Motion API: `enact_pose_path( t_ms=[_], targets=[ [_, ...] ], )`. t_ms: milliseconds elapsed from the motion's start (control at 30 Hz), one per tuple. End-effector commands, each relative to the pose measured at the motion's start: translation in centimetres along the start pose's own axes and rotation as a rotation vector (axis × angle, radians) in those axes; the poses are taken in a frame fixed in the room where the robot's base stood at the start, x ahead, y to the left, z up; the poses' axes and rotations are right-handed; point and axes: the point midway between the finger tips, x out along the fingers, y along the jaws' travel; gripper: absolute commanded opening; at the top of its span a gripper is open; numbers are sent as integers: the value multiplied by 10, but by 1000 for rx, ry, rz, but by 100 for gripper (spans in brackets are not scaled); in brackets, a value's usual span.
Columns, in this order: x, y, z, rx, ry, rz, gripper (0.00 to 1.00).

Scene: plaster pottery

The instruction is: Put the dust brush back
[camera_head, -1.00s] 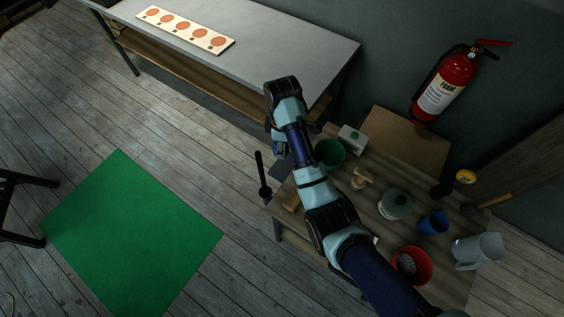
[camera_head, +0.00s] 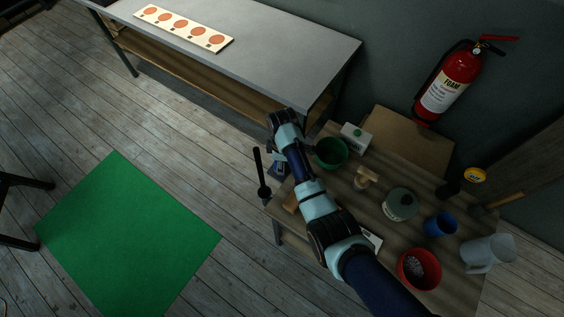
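My arm reaches over the wooden worktable (camera_head: 330,270) from the lower right. My gripper (camera_head: 279,168) is small and dark beneath the wrist at the table's left corner, and its fingers cannot be made out. I cannot tell whether it holds anything. No dust brush can be named for certain. A small light-wood piece with a crosspiece (camera_head: 365,178) lies mid-table, and a brown wooden piece (camera_head: 291,204) lies by the left edge, partly behind my arm. A black long-handled tool (camera_head: 262,174) with a rounded end shows beside the left corner.
On the table are a green bowl (camera_head: 331,152), a white box (camera_head: 354,137), a lidded grey-green jar (camera_head: 401,204), a blue cup (camera_head: 440,225), a red bucket (camera_head: 419,268) and a clear jug (camera_head: 488,253). A grey bench (camera_head: 270,45) stands behind; the floor at left is open around a green mat (camera_head: 125,235).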

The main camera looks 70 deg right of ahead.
Motion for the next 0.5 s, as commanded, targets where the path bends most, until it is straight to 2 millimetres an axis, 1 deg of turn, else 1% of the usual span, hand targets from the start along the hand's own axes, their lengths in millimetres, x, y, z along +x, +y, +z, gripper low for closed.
enact_pose_path(
  t_ms=[133, 167, 200, 300, 500],
  targets=[
    [3, 0, 0, 0, 0, -1, 22],
    [3, 0, 0, 0, 0, 0, 58],
    [3, 0, 0, 0, 0, 0, 64],
    [3, 0, 0, 0, 0, 0, 80],
    [2, 0, 0, 0, 0, 0, 80]
  ],
)
